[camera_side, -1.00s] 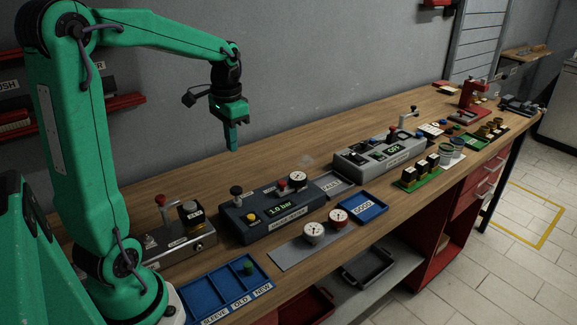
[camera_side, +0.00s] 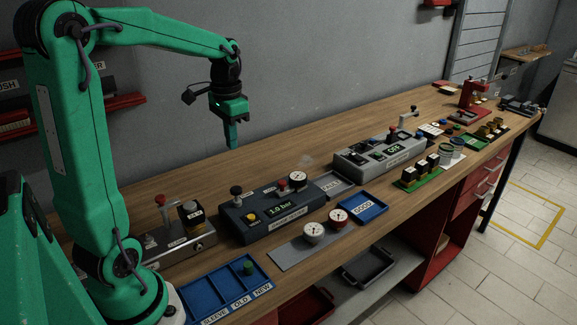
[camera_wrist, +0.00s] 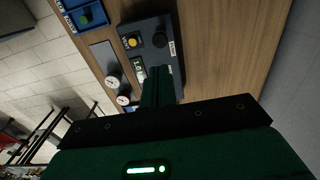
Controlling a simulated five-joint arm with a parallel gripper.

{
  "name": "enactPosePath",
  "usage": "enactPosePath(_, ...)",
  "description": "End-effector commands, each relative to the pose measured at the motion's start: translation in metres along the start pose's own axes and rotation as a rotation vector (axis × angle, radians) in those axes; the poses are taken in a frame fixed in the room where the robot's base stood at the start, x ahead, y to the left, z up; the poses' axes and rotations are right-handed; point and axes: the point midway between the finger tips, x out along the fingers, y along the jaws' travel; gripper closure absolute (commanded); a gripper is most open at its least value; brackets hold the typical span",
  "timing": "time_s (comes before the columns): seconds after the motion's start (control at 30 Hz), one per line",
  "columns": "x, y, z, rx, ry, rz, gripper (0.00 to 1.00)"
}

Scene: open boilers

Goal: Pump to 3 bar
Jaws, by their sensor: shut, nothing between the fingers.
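The dark pump box (camera_side: 268,209) stands on the bench in the side view, with a green display (camera_side: 283,208) that appears to read 1.0 bar.
Two loose gauges (camera_side: 326,223) sit on a grey plate in front of the box. A blue GOOD tray (camera_side: 374,209) and a grey tester (camera_side: 380,154) stand to its right. A metal unit (camera_side: 179,241) with a red-topped lever stands left. Bare bench lies behind.

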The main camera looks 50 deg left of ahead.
Motion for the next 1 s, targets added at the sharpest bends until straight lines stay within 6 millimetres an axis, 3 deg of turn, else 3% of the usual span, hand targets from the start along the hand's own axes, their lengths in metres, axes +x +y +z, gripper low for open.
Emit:
enactPosePath(0.2,-0.020,-0.001,0.001,0.000,0.000,0.000,1.00)
enactPosePath(0.57,-0.020,0.000,0.001,0.000,-0.002,0.001,1.00)
enactPosePath(0.77,-0.011,0.000,0.001,0.000,-0.003,0.002,1.00)
enactPosePath(1.0,0.015,0.000,0.002,0.000,-0.005,0.002,1.00)
